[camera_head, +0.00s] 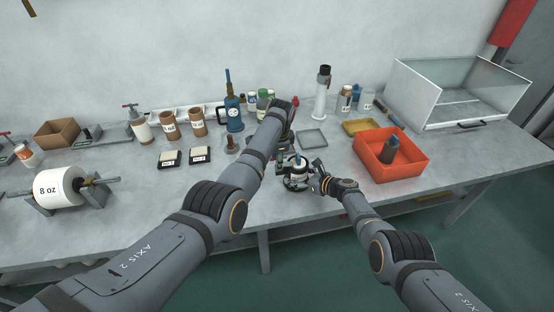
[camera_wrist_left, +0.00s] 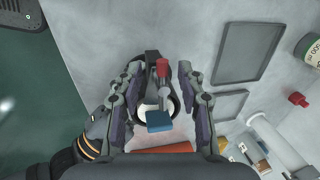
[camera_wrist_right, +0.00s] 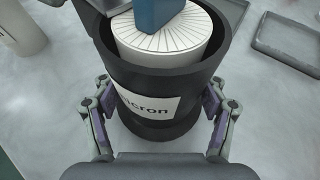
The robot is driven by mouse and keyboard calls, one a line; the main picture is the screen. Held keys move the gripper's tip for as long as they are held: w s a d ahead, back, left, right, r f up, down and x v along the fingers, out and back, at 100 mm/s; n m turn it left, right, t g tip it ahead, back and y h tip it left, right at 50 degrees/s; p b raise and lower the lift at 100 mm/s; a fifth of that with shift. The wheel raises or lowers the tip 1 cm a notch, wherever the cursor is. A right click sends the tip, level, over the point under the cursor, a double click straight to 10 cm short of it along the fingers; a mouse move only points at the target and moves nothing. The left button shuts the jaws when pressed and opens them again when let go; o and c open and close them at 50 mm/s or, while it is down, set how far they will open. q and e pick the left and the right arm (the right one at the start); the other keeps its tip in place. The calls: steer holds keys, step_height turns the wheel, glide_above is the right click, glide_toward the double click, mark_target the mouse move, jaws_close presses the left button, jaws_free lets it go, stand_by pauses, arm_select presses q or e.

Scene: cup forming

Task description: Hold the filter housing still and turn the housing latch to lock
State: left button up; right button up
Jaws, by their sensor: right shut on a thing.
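The filter housing (camera_wrist_right: 160,100) is a black cylinder with a white label, upright on the bench; in the head view it stands at the front edge (camera_head: 296,184). A white pleated filter (camera_wrist_right: 166,40) sits inside, with a blue block (camera_wrist_right: 157,14) on top. In the left wrist view, a grey stem with a red knob (camera_wrist_left: 162,68), apparently the latch, lies beside the blue block (camera_wrist_left: 160,121). My right gripper (camera_wrist_right: 160,118) is shut on the housing's sides. My left gripper (camera_wrist_left: 160,90) is open above the housing, fingers either side of the knob and apart from it.
A flat grey tray (camera_head: 312,138) lies behind the housing. An orange bin (camera_head: 382,166) holding a dark bottle is to the right. A blue bottle (camera_head: 234,116) and small jars stand behind my left arm.

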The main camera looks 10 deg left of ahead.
arm_select(q)
jaws_close()
steer(key=shift+w+a+r, duration=0.1)
steer(key=shift+w+a, duration=0.05)
steer(key=shift+w, duration=0.05)
stand_by(1.4)
jaws_free()
steer(key=shift+s, duration=0.1)
step_height(320, 180, up, 12)
steer(key=s, duration=0.2)
steer(key=shift+d, duration=0.4)
steer(key=shift+o, duration=0.2)
steer(key=shift+s, duration=0.1)
